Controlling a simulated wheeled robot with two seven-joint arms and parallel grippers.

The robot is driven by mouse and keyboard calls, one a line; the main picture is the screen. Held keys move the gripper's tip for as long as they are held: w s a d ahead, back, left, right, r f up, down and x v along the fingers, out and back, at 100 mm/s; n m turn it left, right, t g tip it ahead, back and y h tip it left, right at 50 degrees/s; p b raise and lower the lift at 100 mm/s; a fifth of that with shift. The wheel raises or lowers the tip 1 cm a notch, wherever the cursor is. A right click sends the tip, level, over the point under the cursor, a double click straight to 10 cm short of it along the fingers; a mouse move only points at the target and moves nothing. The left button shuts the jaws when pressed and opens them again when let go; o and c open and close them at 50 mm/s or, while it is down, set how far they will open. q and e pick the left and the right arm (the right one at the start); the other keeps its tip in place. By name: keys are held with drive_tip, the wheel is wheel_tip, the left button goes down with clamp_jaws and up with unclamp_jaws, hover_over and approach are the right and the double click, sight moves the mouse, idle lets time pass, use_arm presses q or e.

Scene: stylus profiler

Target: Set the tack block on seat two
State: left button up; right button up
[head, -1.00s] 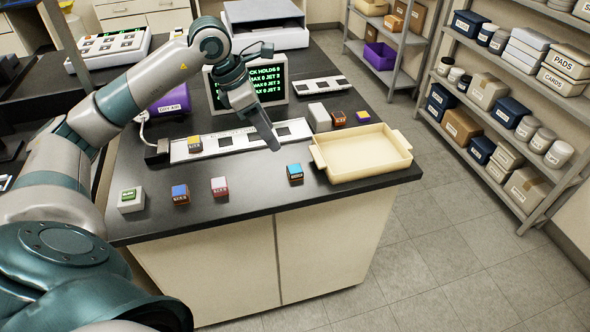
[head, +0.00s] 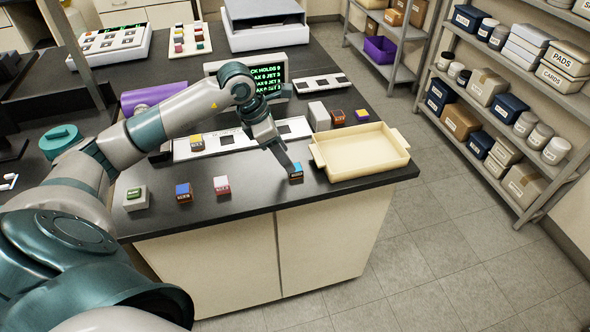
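Several small labelled blocks stand on the black bench; their lettering is too small to tell which is the tack block. A cyan-topped block (head: 296,173) is near the front edge, with a blue-topped block (head: 184,193) and a red block with a pale top (head: 222,185) to its left. A white strip (head: 258,134) has dark square seats; a yellow-topped block (head: 196,143) sits at its left end, and seats further right look empty. My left gripper (head: 287,167) points down right at the cyan-topped block; its finger gap is not clear. My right gripper is not in view.
A cream tray (head: 364,169) stands right of the cyan-topped block. A grey box (head: 319,117) and two small blocks are behind it. A screen (head: 270,75) with green text stands behind the strip. A green-topped piece on a pale base (head: 137,204) is at the left.

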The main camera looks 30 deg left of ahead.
use_arm(q)
drive_tip(key=shift+w+d+f+p, duration=0.1)
drive_tip(key=shift+f+p, duration=0.25)
drive_tip(key=shift+p, duration=0.1)
drive_tip(key=p+x, duration=0.2)
drive_tip(key=x, duration=0.1)
drive_tip(key=shift+w+f, duration=0.1)
drive_tip(key=shift+f, duration=0.25)
drive_tip(key=shift+w+d+f, duration=0.1)
drive_tip(key=shift+f, duration=0.2)
drive_tip(key=shift+c, duration=0.4)
drive_tip(key=c, duration=1.1)
